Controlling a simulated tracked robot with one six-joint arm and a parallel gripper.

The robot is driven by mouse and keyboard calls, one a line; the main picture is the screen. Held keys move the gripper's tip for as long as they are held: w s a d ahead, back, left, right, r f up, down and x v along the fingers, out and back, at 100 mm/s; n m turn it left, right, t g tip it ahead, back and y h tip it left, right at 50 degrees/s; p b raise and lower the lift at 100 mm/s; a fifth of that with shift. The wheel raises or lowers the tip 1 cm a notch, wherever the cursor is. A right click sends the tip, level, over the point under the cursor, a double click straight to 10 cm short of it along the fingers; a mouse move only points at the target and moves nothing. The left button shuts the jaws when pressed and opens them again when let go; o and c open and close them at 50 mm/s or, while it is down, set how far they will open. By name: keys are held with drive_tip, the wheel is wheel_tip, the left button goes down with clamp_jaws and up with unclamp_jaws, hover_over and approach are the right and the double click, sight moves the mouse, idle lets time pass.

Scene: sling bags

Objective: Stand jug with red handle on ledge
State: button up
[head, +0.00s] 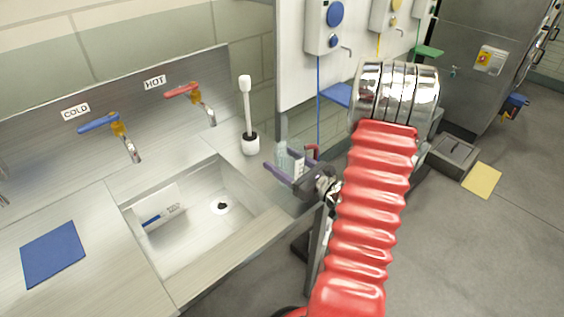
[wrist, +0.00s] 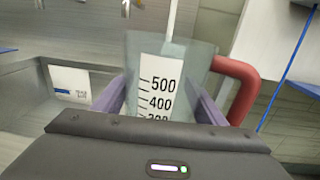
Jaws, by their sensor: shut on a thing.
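The jug with the red handle is a clear, grey-tinted measuring jug (wrist: 200,62) with a white scale label reading 500 and 400. Its red handle (wrist: 242,85) is on the right in the wrist view. In the head view the jug (head: 283,158) is small and partly hidden by my gripper (head: 290,168). The purple fingers are shut on the jug, one on each side, and it looks upright. It is at the right end of the sink counter; I cannot tell whether its base touches anything. The steel ledge (head: 195,135) runs behind the sink, below the taps.
A white brush in a holder (head: 250,143) stands on the ledge close to the jug. Blue (head: 100,124) and red (head: 183,90) taps overhang the ledge and sink. The sink basin (head: 185,240) holds a white labelled item (head: 163,205). A blue cloth (head: 52,254) lies front left.

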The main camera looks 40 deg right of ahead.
sight(300, 172)
drive_tip(key=shift+f, duration=0.1)
drive_tip(key=o, duration=1.3)
drive_tip(key=shift+s+d, duration=0.1)
drive_tip(key=shift+s, duration=0.35)
drive_tip(key=s, duration=0.7)
drive_tip(key=s+d, duration=0.1)
drive_tip(key=s, duration=0.3)
drive_tip(key=shift+a, duration=0.1)
drive_tip(key=shift+s, duration=0.1)
